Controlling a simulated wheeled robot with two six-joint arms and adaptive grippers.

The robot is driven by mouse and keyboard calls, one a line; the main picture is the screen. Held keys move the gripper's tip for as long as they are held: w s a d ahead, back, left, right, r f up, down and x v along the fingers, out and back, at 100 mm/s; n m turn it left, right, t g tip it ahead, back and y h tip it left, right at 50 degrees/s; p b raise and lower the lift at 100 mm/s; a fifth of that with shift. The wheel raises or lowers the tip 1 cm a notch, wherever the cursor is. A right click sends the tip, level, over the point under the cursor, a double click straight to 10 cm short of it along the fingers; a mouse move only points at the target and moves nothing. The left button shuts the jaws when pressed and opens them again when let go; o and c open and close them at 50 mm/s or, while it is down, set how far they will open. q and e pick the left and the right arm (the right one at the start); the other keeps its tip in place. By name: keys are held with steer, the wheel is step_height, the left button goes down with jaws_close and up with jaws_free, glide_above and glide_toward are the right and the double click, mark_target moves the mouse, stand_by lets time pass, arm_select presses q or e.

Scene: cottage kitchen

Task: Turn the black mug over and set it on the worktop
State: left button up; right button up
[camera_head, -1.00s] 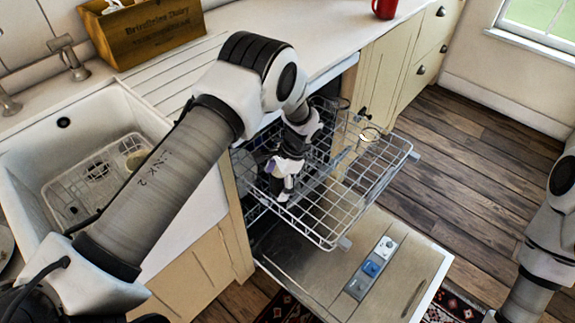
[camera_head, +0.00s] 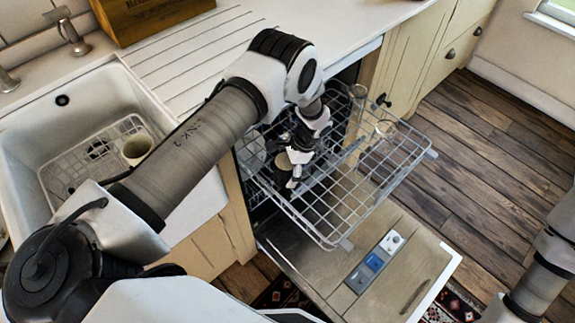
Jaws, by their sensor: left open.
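A small dark mug (camera_head: 283,164) stands in the pulled-out upper rack (camera_head: 330,236) of the dishwasher, partly hidden by my gripper. Its pale tan top face looks like an upturned base, though it is too small to be sure. My left gripper (camera_head: 295,180) reaches down into the rack right beside the mug, its fingers open. I cannot tell whether a finger touches the mug. The white worktop (camera_head: 245,52) lies behind the dishwasher, with a grooved draining area. My right gripper is out of view; only part of my right arm shows at the lower right.
The dishwasher door (camera_head: 400,262) hangs open below. The sink (camera_head: 30,130) at left holds a wire rack and a cream cup (camera_head: 136,149). A wooden crate (camera_head: 150,15) stands at the worktop's back; the worktop right of it is clear.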

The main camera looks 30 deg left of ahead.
arm_select(q)
steer(key=shift+r, duration=0.1)
steer(key=c, duration=1.3)
steer(key=shift+r, duration=0.1)
